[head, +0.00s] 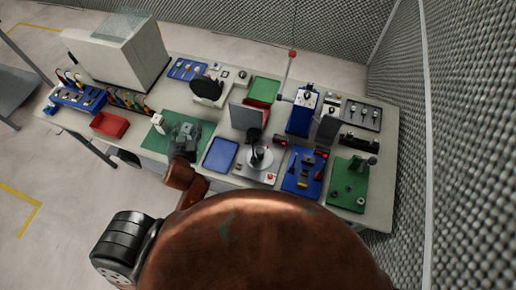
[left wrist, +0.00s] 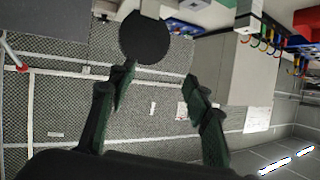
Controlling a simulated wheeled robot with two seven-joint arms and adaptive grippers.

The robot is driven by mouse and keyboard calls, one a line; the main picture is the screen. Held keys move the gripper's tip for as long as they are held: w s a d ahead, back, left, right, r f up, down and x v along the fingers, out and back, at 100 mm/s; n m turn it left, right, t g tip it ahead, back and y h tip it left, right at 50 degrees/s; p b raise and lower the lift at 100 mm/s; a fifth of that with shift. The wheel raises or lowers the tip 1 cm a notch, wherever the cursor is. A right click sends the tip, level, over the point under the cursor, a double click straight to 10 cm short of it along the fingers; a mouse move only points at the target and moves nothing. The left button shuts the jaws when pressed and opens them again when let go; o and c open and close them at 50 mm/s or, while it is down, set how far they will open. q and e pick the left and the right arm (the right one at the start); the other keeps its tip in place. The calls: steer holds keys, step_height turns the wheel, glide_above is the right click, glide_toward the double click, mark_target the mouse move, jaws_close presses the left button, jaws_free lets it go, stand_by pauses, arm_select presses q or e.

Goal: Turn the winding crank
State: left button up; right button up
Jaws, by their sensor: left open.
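No part is plainly recognisable as the winding crank. A blue upright device (head: 302,112) on the right half of the table has a thin upright lever with a red knob (head: 292,54) beside it. A black disc (left wrist: 145,38) shows beyond the fingertips. My right gripper is not in view.
The table is crowded. A blue tray (head: 221,154), a red bin (head: 109,124), a large white cabinet (head: 120,58) and a green board (head: 348,184) stand on it. A black round-headed item (head: 207,88) stands behind my gripper. Grey foam walls (head: 470,150) close the right side.

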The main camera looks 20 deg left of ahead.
arm_select(q)
steer(key=w+d+r+t+h, duration=0.1)
steer(key=w+d+r+t, duration=0.15)
steer(key=r, duration=0.35)
steer(key=w+d+r+t, duration=0.2)
steer(key=w+r+t, duration=0.15)
steer(key=r, duration=0.25)
steer(key=w+d+r+m+t+h, duration=0.25)
steer(key=d+r+m+h, duration=0.35)
steer(key=d+r+h, duration=0.35)
steer(key=s+d+f+m+g+h, duration=0.2)
steer(key=d+m+g+h, duration=0.25)
steer(key=d, duration=0.55)
steer(key=s+d+f+m+g+h, duration=0.1)
steer(key=d+m+g+h, duration=0.4)
steer(key=d, duration=0.5)
steer(key=n+g+y, duration=0.2)
steer(key=g+y, duration=0.7)
steer(key=y, duration=0.2)
glide_toward(260, 151)
steer(key=p+x, duration=0.1)
steer(key=x, duration=0.7)
steer(key=shift+f, duration=0.15)
steer(key=shift+c, duration=0.3)
